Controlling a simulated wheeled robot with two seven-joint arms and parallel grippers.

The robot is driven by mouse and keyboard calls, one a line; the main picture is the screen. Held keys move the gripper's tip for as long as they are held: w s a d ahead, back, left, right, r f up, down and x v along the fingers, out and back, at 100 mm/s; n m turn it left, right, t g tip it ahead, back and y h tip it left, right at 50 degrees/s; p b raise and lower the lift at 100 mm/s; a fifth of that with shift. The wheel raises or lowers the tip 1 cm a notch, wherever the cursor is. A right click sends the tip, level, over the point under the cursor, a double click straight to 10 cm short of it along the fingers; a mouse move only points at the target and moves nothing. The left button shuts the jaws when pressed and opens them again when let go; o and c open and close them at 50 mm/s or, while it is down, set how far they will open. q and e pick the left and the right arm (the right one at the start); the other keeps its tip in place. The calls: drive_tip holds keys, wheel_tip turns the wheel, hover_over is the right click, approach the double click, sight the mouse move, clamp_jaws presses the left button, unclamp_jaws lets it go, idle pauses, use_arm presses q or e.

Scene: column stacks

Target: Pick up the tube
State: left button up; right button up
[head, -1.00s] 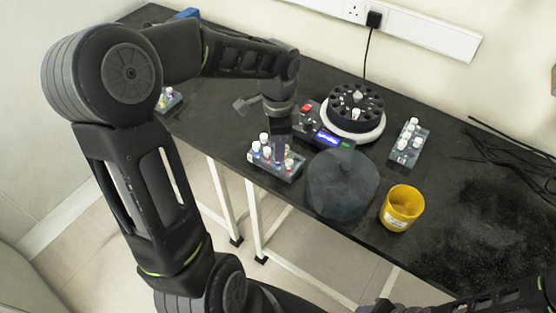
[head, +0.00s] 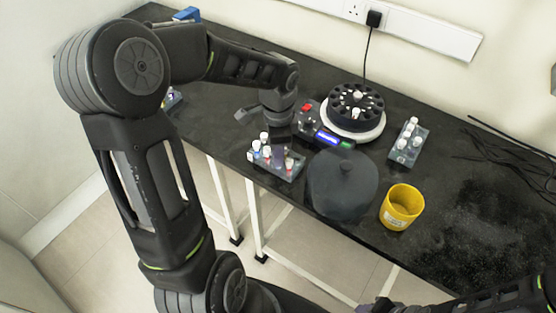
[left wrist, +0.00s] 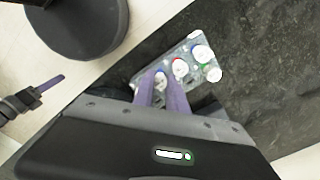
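A tube rack (head: 290,172) with several white-capped tubes stands near the table's front edge; it also shows in the left wrist view (left wrist: 207,88). My left gripper (head: 277,157) points down over the rack's near row. In the left wrist view its two purple fingers (left wrist: 161,84) reach down on either side of a white-capped tube (left wrist: 160,79) with some blue. The tube stands in the rack. The gap is narrow, and I cannot tell whether the fingers touch the tube. My right gripper (left wrist: 48,84) shows small at the left wrist view's left edge.
A centrifuge (head: 372,128) with a round black rotor stands behind the rack. Another tube rack (head: 420,147) is to its right. A yellow cup (head: 402,206) stands near the front edge. Black cables (head: 508,145) lie at the far right.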

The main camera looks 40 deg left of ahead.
use_arm(q)
clamp_jaws()
wheel_tip(320, 180, up, 10)
idle(0.7)
drive_tip(key=shift+d+f, duration=0.1)
idle(0.5)
